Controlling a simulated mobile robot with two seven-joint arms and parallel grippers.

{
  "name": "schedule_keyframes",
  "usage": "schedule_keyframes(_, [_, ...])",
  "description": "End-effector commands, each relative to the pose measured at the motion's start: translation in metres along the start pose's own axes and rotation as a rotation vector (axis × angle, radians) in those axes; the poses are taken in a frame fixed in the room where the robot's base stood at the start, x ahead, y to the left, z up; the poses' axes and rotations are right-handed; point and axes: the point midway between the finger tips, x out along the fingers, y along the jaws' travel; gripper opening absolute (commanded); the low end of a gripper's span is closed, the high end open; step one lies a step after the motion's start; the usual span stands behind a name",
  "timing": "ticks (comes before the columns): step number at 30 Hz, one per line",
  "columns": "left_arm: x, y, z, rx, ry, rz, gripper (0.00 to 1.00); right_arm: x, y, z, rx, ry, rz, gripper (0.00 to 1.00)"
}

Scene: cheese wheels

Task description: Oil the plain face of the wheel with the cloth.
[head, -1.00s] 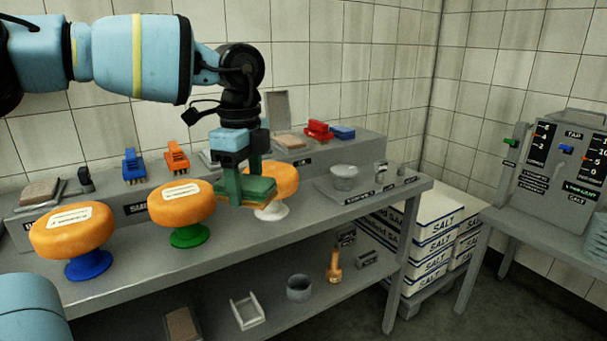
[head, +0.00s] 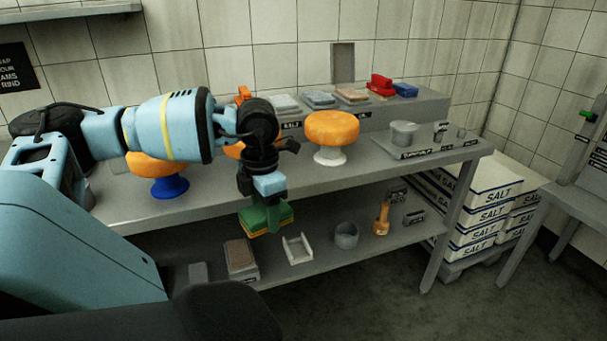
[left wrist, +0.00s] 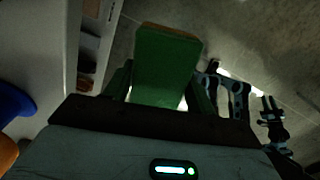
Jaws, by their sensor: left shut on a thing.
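My left gripper (head: 267,205) is shut on a green block with a tan underside (head: 266,220), which looks like a brush. It hangs in front of the table's front edge; the green block also shows in the left wrist view (left wrist: 165,65). An orange cheese wheel (head: 332,127) with no label showing sits on a white stand (head: 331,154), right of and behind the gripper. Another wheel (head: 150,164) on a blue stand (head: 170,187) is partly behind my left arm. A third wheel (head: 233,150) is mostly hidden. Flat pads lie on the back ledge, including a blue-grey one (head: 320,98); I cannot tell which is the cloth.
Red (head: 381,84) and blue (head: 405,90) items stand on the ledge. A grey pot (head: 403,134) sits on the table's right end. The lower shelf holds a white holder (head: 298,249), a grey cup (head: 345,235) and an orange-handled tool (head: 382,217). Salt boxes (head: 490,200) stand at the right.

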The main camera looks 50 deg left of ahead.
Motion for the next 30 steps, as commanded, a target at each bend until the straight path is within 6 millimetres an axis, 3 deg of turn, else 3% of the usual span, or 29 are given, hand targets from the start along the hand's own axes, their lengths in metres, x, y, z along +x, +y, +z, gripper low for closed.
schedule_keyframes(6, [0.029,-0.044,0.017,0.558,-0.007,-0.005,0.38,0.0,0.0,0.0,0.001,0.001,0.0,0.36])
schedule_keyframes(12, [0.043,-0.087,0.036,1.069,-0.007,0.0,0.38,0.0,0.0,0.0,0.001,0.001,0.0,0.36])
schedule_keyframes(19, [0.048,-0.141,0.058,1.658,-0.006,0.003,0.38,0.0,0.0,0.0,0.001,0.001,0.0,0.36])
schedule_keyframes(30, [0.037,-0.225,0.084,2.576,-0.001,0.007,0.38,0.0,0.0,0.0,0.001,0.0,0.0,0.36])
